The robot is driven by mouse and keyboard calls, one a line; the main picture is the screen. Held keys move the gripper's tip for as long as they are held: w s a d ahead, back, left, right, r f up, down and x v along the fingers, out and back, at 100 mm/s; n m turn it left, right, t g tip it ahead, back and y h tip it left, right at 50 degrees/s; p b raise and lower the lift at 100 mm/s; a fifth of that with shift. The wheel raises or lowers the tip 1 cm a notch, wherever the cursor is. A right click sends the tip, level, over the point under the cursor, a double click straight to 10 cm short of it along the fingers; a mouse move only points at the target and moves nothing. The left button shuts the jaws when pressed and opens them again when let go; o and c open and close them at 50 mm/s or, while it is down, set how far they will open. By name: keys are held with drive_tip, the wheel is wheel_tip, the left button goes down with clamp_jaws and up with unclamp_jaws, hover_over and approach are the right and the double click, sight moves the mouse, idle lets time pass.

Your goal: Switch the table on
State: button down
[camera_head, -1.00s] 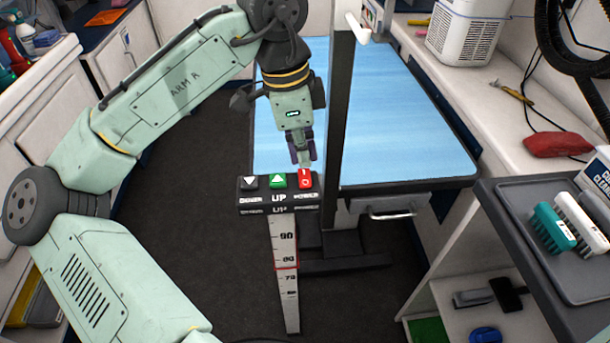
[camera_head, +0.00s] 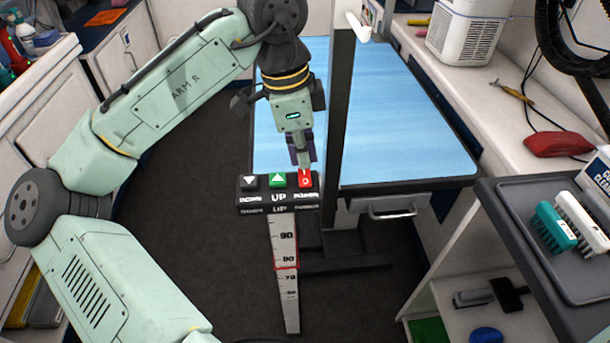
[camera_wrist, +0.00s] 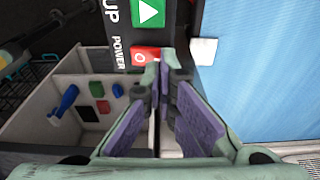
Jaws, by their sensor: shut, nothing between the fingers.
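The control box (camera_head: 278,199) stands on a post with a height scale in front of the grooming table (camera_head: 400,120). It carries a black down button (camera_head: 249,182), a green up button (camera_head: 277,181) and a red power button (camera_head: 306,181). My gripper (camera_head: 304,163) is shut and empty, pointing down with its fingertips at the red button's upper edge. In the wrist view, the fingertips (camera_wrist: 160,62) are beside the red power button (camera_wrist: 145,55), and the green button (camera_wrist: 149,13) lies above it. I cannot tell whether the tips touch the red button.
A dark upright post (camera_head: 340,110) stands just right of my gripper. The right counter holds a red pouch (camera_head: 559,144) and a white slatted unit (camera_head: 470,32). A grey tray (camera_head: 590,285) with brushes is at the right. Dark floor at the left is clear.

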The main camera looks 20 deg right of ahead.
sight(303, 171)
drive_tip(key=shift+f+b, duration=0.35)
drive_tip(key=shift+f, duration=0.45)
drive_tip(key=shift+r, duration=0.1)
wheel_tip(303, 171, up, 7)
drive_tip(key=p, duration=0.7)
idle(0.3)
idle(0.4)
